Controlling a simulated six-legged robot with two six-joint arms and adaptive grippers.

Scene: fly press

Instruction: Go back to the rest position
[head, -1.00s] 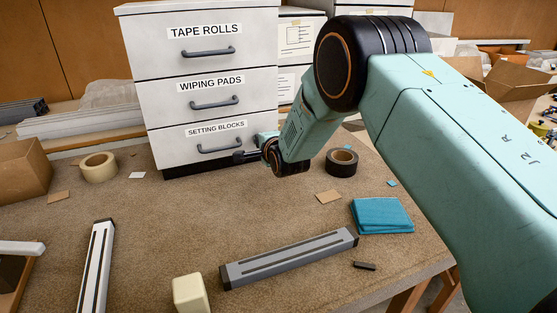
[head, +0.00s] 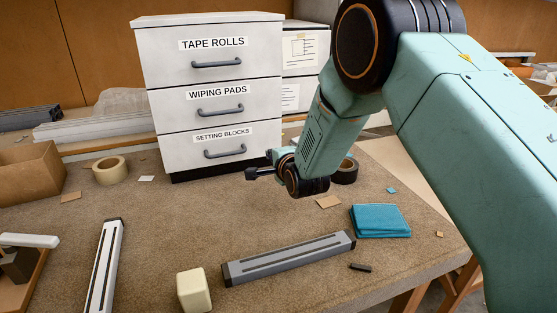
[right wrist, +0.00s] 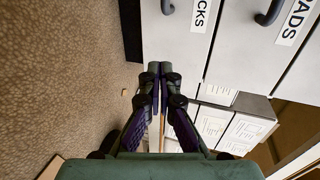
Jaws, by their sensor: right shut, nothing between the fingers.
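My right gripper (head: 250,173) hangs above the carpeted table (head: 170,235), in front of the bottom drawer of the white drawer unit (head: 265,90). Its fingertips point left in the head view. In the right wrist view the two fingers (right wrist: 160,70) meet at the tips with nothing between them. The drawers, labelled TAPE ROLLS, WIPING PADS and SETTING BLOCKS, all look shut. The gripper is apart from the SETTING BLOCKS handle (head: 224,152). My left gripper is not in view.
A black tape roll (head: 346,172) is partly hidden behind my right gripper. A folded blue cloth (head: 380,221), a grey rail (head: 288,258), a cream block (head: 193,291) and a white rail (head: 103,268) lie nearer. A tan tape roll (head: 110,170) and cardboard box (head: 30,172) are at left.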

